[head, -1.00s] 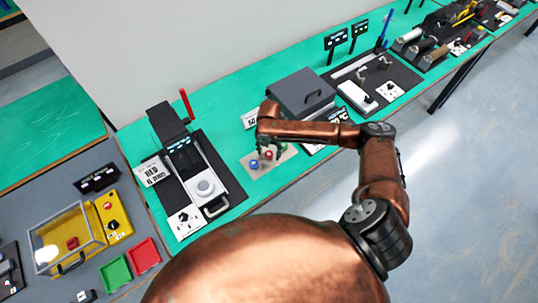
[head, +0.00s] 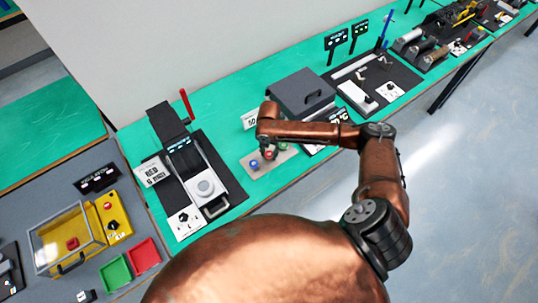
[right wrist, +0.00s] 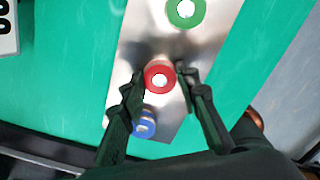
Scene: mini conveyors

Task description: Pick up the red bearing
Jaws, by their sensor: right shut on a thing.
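The red bearing (right wrist: 159,77) is a red ring with a bright centre, between the fingertips of my right gripper (right wrist: 160,75) in the right wrist view. The fingers are shut on it from both sides. It shows small at the right gripper (head: 268,150) in the head view. It is over the metal plate (right wrist: 140,30), and I cannot tell whether it still touches it. A blue bearing (right wrist: 145,124) is beside the left finger and a green bearing (right wrist: 185,12) is at the top. My left gripper is not in view.
A grey lidded box (head: 300,92) stands behind the plate. Green (head: 115,270) and red (head: 145,254) trays lie at lower left. Some green tabletop is bare.

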